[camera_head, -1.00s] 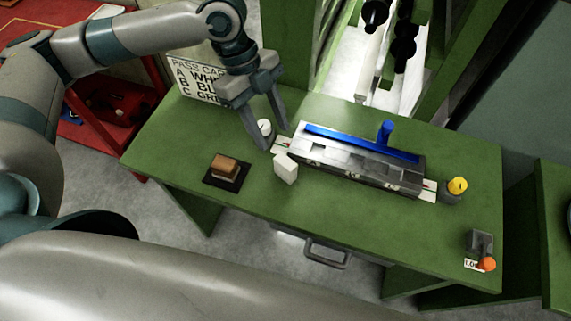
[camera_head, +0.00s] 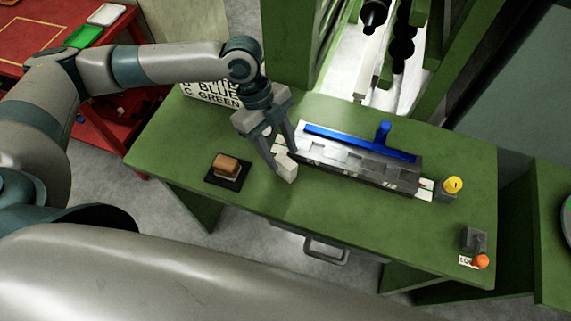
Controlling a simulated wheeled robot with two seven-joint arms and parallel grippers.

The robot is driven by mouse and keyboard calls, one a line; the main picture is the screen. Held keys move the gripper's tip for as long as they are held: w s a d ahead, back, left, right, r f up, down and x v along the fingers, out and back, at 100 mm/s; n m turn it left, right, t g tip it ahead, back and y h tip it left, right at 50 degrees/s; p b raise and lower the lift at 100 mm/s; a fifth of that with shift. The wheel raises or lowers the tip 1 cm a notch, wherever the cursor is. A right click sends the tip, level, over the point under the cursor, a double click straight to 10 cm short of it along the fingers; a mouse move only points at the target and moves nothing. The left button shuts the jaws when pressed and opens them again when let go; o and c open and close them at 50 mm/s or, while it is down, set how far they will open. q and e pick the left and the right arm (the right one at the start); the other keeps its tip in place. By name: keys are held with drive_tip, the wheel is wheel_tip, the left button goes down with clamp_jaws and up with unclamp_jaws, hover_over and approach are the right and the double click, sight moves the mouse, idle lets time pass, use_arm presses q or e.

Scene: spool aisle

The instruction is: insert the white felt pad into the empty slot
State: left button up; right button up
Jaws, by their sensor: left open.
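The white felt pad (camera_head: 287,169) is a small pale block on the green table, just in front of the left end of a grey metal fixture (camera_head: 398,180). The fixture has a row of recesses along its top and a blue bar (camera_head: 345,139) along its back; which recess is the empty slot I cannot tell. My left gripper (camera_head: 285,164) is open, pointing down, with its fingertips at the pad, one on its left and one at its back right. Whether they touch it I cannot tell. My right gripper is not in view.
A brown-topped block (camera_head: 226,164) sits on a black mat (camera_head: 213,176) to the left. A yellow knob (camera_head: 453,184) and an orange-tipped lever (camera_head: 481,260) stand at the right. A lettered card (camera_head: 212,94) stands behind the gripper. The table's front middle is clear.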

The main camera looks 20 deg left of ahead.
sight(285, 161)
use_arm(q)
drive_tip(key=shift+p+x, duration=0.6)
drive_tip(key=shift+x, duration=1.3)
drive_tip(key=shift+c, duration=0.4)
clamp_jaws()
